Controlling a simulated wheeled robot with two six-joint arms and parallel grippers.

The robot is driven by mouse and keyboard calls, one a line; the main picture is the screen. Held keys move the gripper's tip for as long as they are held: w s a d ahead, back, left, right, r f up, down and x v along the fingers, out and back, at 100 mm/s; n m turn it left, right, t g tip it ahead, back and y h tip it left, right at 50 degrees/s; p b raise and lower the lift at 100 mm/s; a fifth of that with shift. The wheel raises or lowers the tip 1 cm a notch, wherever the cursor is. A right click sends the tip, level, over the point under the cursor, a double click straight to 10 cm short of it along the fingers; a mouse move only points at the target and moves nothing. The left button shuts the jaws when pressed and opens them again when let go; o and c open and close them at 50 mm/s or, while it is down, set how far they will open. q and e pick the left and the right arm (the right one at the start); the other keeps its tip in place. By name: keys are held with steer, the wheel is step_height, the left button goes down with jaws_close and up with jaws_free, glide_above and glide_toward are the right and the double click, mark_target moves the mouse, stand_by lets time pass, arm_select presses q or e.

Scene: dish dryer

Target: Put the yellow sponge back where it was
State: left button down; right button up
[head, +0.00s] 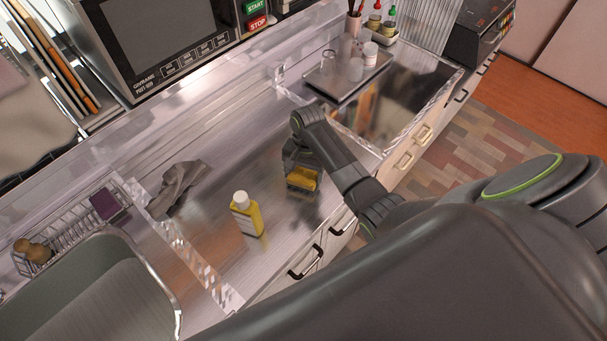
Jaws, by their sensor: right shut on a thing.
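My right gripper (301,170) points down over the metal counter, in the middle of the head view. It is shut on the yellow sponge (302,178), which shows between and below its fingers. Part of the sponge is hidden by the gripper. I cannot tell whether the sponge touches the counter. My left gripper is not in view.
A yellow bottle (246,214) with a white cap stands left of the gripper, and a grey cloth (178,188) lies further left. A wire rack (72,226) with a purple sponge (105,203) stands by the sink (95,260). A microwave (165,40) stands behind.

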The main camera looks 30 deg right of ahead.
mark_target(305, 171)
steer(key=shift+f, duration=0.35)
steer(key=shift+f, duration=0.1)
steer(key=o, duration=0.9)
steer(key=r, duration=0.5)
steer(key=w+d+r, duration=0.1)
steer(key=r, duration=0.1)
steer(key=shift+r+b, duration=0.2)
steer(key=shift+b, duration=0.2)
steer(key=shift+w+d+r+p, duration=0.1)
steer(key=shift+r+p, duration=0.6)
steer(key=shift+r, duration=0.55)
steer(key=shift+d+r+p, duration=0.1)
steer(key=shift+r+p, duration=0.6)
steer(key=shift+r, duration=0.5)
